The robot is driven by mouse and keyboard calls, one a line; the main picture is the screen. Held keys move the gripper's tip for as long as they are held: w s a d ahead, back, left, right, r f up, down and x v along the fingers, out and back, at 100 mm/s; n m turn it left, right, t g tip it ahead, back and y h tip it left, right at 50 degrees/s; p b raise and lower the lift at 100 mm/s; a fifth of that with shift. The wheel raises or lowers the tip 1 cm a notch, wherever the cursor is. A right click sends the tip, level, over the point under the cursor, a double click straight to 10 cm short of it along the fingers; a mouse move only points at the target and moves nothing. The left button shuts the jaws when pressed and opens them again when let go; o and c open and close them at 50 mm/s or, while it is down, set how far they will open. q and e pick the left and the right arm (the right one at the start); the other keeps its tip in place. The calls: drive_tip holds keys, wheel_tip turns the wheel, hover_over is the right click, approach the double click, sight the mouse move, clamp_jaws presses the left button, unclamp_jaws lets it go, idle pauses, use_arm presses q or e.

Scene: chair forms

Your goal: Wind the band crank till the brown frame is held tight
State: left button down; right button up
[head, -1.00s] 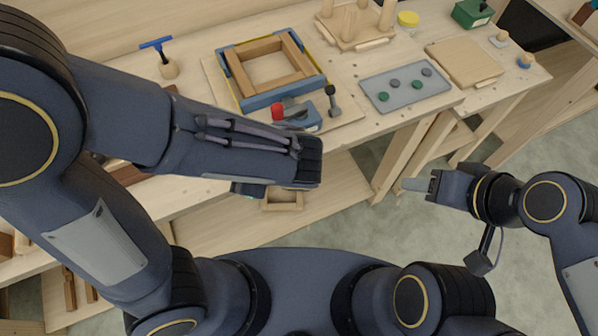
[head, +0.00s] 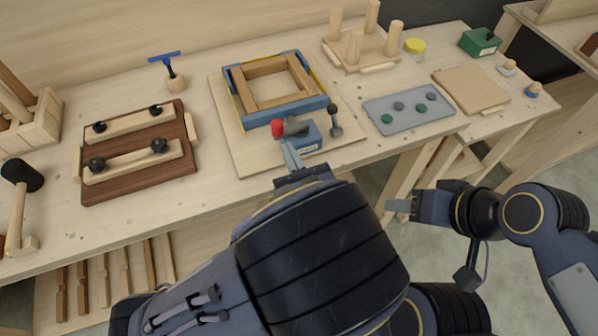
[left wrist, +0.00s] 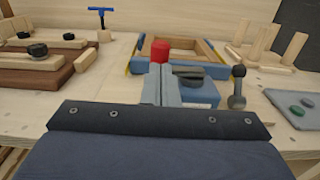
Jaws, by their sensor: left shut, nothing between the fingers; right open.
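The brown wooden frame (head: 241,91) lies on a pale board, inside blue pieces with a yellow band (head: 318,78) showing around them. The blue band tightener (head: 308,137) sits at its near side and carries a dark crank with a red knob (head: 277,128). The knob also shows in the left wrist view (left wrist: 160,52). My left gripper (head: 289,152) is shut and empty, its fingertips just in front of the knob; I cannot tell whether they touch it. The fingers hide part of the crank and tightener. My right gripper (head: 399,206) is open, beyond the bench's front edge.
A dark-handled tool (head: 335,121) stands right of the tightener. A grey tray (head: 376,112) with several round pieces lies further right. A brown board with clamped strips (head: 140,192) and a mallet (head: 18,205) are at left. Bare bench lies left of the board.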

use_arm(q)
drive_tip(key=shift+x, duration=1.15)
drive_tip(key=shift+x, duration=1.1)
approach(279, 130)
drive_tip(key=shift+s, duration=0.2)
idle(0.6)
